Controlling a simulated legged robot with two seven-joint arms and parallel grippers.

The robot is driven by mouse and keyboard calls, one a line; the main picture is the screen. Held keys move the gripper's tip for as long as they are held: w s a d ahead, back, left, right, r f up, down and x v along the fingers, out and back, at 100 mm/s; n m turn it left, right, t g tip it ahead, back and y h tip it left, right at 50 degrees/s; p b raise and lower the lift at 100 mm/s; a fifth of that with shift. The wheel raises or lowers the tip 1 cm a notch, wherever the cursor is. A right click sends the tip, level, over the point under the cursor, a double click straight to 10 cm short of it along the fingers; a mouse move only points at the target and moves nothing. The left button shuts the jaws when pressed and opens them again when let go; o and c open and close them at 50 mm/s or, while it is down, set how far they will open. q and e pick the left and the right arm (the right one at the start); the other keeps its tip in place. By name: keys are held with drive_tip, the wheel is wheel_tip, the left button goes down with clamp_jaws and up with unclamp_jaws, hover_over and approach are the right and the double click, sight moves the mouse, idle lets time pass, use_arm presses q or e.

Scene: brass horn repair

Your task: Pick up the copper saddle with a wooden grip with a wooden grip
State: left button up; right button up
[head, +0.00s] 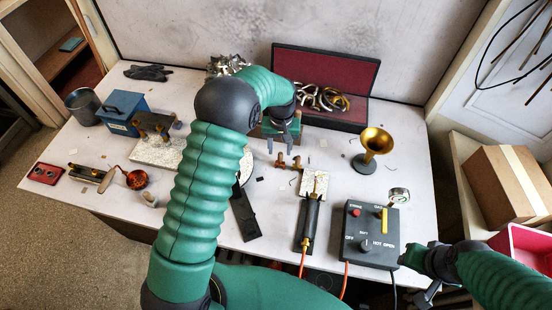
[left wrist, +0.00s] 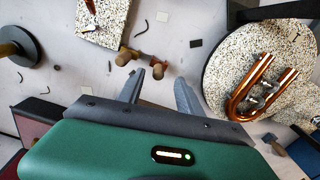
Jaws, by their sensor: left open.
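A small copper-brown piece with rounded, wood-coloured ends (head: 289,162), which looks like the copper saddle with a wooden grip, lies on the white table just below my left gripper (head: 280,150). In the left wrist view the piece (left wrist: 127,57) lies just past the fingertips, and its right end is close to them. My left gripper (left wrist: 159,84) is open and empty, pointing down at the table. My right arm comes in at the lower right, beside the control box; its jaws are not clear.
A brass bell (head: 373,145) stands right of the piece. A speckled slab (head: 314,184) with a torch lies in front. A control box (head: 371,234) stands at the right. A round speckled plate (left wrist: 218,62) carries a bent copper tube (left wrist: 262,88). A red-lined case (head: 325,75) lies behind.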

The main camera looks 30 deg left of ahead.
sight(280, 154)
use_arm(q)
drive_tip(key=f, duration=0.2)
drive_tip(key=f+p, duration=0.1)
drive_tip(key=f, duration=0.1)
drive_tip(key=shift+s+d, duration=0.15)
drive_tip(key=shift+s, duration=0.1)
drive_tip(key=shift+w+f, duration=0.1)
drive_tip(key=shift+f, duration=0.2)
clamp_jaws()
